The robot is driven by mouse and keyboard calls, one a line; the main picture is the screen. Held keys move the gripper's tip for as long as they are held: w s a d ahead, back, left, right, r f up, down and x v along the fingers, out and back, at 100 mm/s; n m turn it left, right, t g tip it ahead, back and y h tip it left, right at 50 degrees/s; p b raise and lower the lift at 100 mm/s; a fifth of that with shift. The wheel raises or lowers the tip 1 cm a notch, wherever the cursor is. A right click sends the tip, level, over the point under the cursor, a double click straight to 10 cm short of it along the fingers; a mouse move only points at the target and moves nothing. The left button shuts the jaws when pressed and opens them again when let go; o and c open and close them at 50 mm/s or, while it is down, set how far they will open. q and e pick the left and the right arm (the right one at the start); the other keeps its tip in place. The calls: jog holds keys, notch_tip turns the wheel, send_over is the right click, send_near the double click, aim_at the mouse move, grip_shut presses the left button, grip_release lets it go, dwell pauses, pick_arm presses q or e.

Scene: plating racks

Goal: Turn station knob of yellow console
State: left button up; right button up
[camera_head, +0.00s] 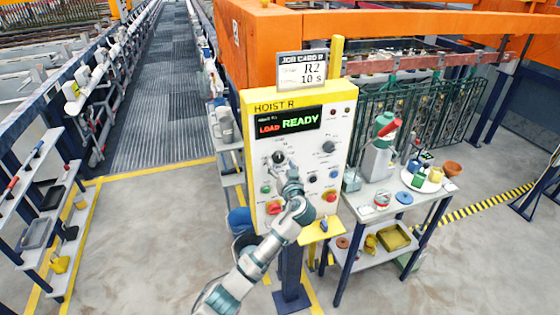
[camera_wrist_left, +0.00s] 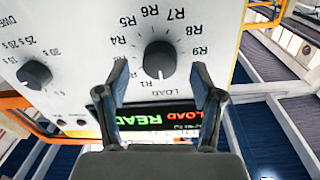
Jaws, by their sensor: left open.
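The yellow-edged console (camera_head: 325,200) has a white face headed HOIST R, and its display (camera_head: 287,122) reads LOAD and READY. The station knob (camera_head: 278,157) is dark and round, on the left below the display. It shows upside down in the left wrist view (camera_wrist_left: 159,57), ringed by labels LOAD and R4 to R9, its pointer seemingly toward LOAD. My left gripper (camera_head: 288,172) is open in front of the console. In the left wrist view its fingertips (camera_wrist_left: 160,75) appear on either side of the knob; I cannot tell whether they touch it. My right gripper is out of view.
A second dark knob (camera_head: 328,147) with time labels sits to the right. Coloured buttons, including a red one (camera_head: 330,196), lie below. A job card (camera_head: 302,70) above reads R2, 10 s. A cluttered table (camera_head: 377,212) stands close on the right.

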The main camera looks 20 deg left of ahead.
pick_arm(q)
jog(key=shift+x, duration=0.95)
jog(key=shift+c, duration=0.3)
jog(key=c, duration=1.1)
jog(key=m+p, duration=0.3)
jog(key=m, duration=0.2)
jog(key=shift+r+g+p, duration=0.25)
jog(key=shift+g+p, duration=0.05)
jog(key=shift+p, duration=0.1)
jog(key=m+p, duration=0.2)
jog(key=m, duration=0.1)
jog(key=shift+m, duration=0.4)
jog(key=shift+f+m+p, duration=0.15)
jog(key=shift+m+p, duration=0.95)
jog(key=shift+m, duration=0.2)
